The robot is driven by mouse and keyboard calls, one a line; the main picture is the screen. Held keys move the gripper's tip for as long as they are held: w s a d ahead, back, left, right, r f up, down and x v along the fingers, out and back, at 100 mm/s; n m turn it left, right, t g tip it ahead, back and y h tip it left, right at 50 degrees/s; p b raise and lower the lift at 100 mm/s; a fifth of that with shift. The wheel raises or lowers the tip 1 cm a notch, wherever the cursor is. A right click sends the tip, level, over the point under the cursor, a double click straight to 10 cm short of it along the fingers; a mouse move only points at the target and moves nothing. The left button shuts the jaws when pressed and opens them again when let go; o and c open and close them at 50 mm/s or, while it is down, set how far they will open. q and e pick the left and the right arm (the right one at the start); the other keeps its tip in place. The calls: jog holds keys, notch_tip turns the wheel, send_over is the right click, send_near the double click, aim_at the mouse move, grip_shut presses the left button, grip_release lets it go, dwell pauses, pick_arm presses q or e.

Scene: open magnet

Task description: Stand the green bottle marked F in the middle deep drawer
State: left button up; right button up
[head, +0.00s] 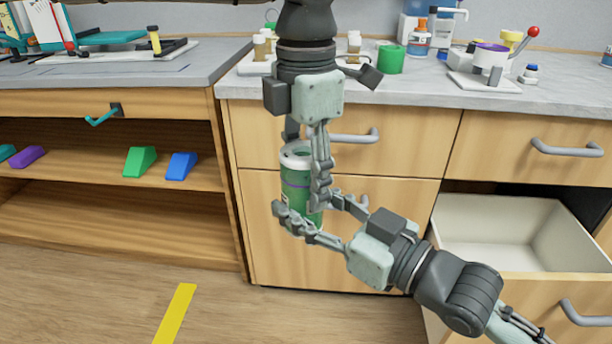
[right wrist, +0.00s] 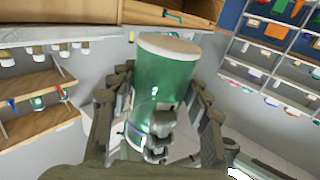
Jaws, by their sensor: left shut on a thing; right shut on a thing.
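A green bottle (head: 297,182) with a pale end is held upright in front of the closed left drawers, above the floor. My left gripper (head: 306,172) comes down from above, shut on its upper part. My right gripper (head: 308,208) reaches in from the lower right, shut around its lower part. The bottle (right wrist: 166,75) fills the middle of the right wrist view between the right fingers (right wrist: 158,110); a small pale mark on it is unreadable. The open deep drawer (head: 490,216), pale inside and apparently empty, is to the right of both grippers.
The counter (head: 440,92) above carries a green cup (head: 390,59), bottles and a stand with a red-knobbed lever. At left, an open shelf (head: 80,180) holds green, blue and purple blocks. A closed drawer (head: 535,150) lies above the open one.

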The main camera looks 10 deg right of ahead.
pick_arm(q)
jog(key=c, duration=0.5)
pick_arm(e)
jog(key=shift+r, duration=0.1)
pick_arm(q)
jog(key=shift+c, duration=0.7)
pick_arm(e)
jog(key=o, duration=1.6)
jog(key=shift+c, duration=0.2)
